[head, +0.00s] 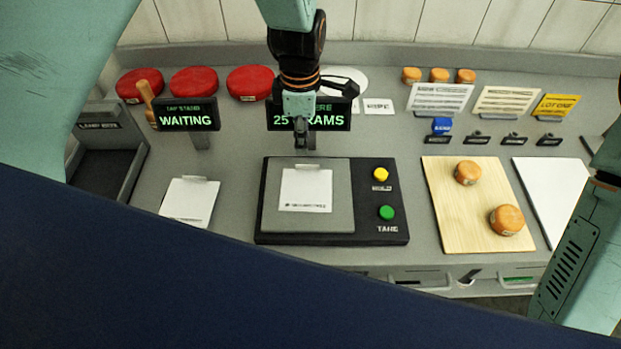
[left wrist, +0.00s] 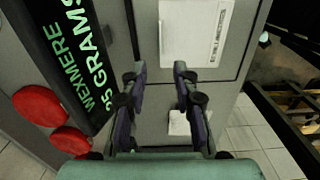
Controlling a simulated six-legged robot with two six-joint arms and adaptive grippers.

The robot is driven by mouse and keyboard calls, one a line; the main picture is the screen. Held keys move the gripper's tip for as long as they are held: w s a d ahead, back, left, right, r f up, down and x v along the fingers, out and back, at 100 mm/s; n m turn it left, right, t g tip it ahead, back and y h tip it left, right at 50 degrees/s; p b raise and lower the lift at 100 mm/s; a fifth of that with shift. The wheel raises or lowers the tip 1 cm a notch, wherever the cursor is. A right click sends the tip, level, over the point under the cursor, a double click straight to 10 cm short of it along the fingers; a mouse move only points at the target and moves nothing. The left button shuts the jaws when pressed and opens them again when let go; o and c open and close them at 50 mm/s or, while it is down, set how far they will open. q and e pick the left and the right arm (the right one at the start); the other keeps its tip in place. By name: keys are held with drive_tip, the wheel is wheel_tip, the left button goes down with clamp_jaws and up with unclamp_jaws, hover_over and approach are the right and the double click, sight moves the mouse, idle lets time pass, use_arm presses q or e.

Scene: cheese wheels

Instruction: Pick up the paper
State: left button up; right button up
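A white sheet of paper (head: 306,191) with a line of print near its lower edge lies on the grey plate of the black scale (head: 381,231). The paper also shows in the left wrist view (left wrist: 190,38), beyond the fingertips. My left gripper (head: 304,146) hangs just behind the paper in the head view, in front of the weight display. In the left wrist view its two fingers (left wrist: 160,74) are apart with nothing held between them. My right arm shows at the right edge of the head view, but its gripper is out of view.
Another white sheet (head: 190,201) lies left of the scale. The "WAITING" display (head: 186,115) and the grams display (head: 338,118) stand behind. Red cheese wheels (head: 194,81) are at the back left. A wooden board (head: 452,220) with two small orange wheels lies right.

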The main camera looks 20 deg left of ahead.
sight(307, 165)
use_arm(q)
drive_tip(key=f, duration=0.2)
drive_tip(key=shift+w+a+f, duration=0.25)
drive_tip(key=shift+w+f, duration=0.1)
drive_tip(key=f, duration=0.1)
drive_tip(key=d+f+p, duration=0.1)
drive_tip(key=f, duration=0.1)
drive_tip(key=s+f, duration=0.1)
drive_tip(key=shift+d+f, duration=0.15)
drive_tip(key=shift+d, duration=0.2)
drive_tip(key=shift+w+a+f, duration=0.2)
drive_tip(key=shift+w+f, duration=0.15)
drive_tip(key=shift+f, duration=0.3)
drive_tip(key=shift+s+d+r, duration=0.15)
drive_tip(key=shift+s+d, duration=0.05)
drive_tip(key=c, duration=0.4)
drive_tip(key=shift+w+a, duration=0.15)
clamp_jaws()
